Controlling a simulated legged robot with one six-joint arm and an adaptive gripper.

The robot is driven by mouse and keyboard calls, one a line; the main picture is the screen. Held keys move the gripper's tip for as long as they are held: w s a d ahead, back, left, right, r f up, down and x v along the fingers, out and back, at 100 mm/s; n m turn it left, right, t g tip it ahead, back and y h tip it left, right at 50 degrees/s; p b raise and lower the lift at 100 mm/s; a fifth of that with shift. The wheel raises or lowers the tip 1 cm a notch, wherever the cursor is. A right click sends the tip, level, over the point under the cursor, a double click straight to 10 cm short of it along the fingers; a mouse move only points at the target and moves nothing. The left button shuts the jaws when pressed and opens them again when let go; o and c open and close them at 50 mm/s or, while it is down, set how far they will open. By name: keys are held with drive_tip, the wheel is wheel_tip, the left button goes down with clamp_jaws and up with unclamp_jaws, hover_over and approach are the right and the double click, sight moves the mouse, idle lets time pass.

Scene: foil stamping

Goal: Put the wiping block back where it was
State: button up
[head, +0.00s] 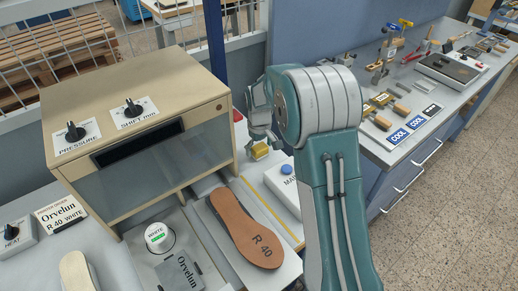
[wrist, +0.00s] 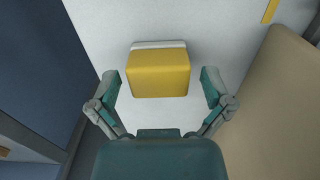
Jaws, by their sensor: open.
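The wiping block appears to be the yellow block with a pale edge (wrist: 158,73), resting on a white surface. It also shows in the head view as a small yellow block (head: 260,151), beside the beige machine. My gripper (wrist: 159,88) is open, with one finger on each side of the block's near end and a visible gap on both sides. In the head view my gripper (head: 262,128) is just above and behind the block, partly hidden by my arm.
The beige machine (head: 135,110) stands close to the left of my gripper. A brown insole marked R 40 (head: 245,230) lies in front. A white box with a blue button (head: 284,188) is near the block. A blue panel (head: 330,35) rises behind; a cluttered bench (head: 425,110) is at right.

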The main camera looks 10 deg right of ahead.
sight(259, 147)
wheel_tip(259, 147, up, 12)
drive_tip(key=s+r+m+t, duration=0.1)
drive_tip(key=s+r, duration=0.6)
drive_tip(key=s+r+m+t, duration=0.2)
drive_tip(key=s+m+t, duration=0.1)
drive_tip(key=s, duration=2.1)
drive_tip(key=shift+m+t, duration=0.3)
drive_tip(key=shift+t, duration=0.5)
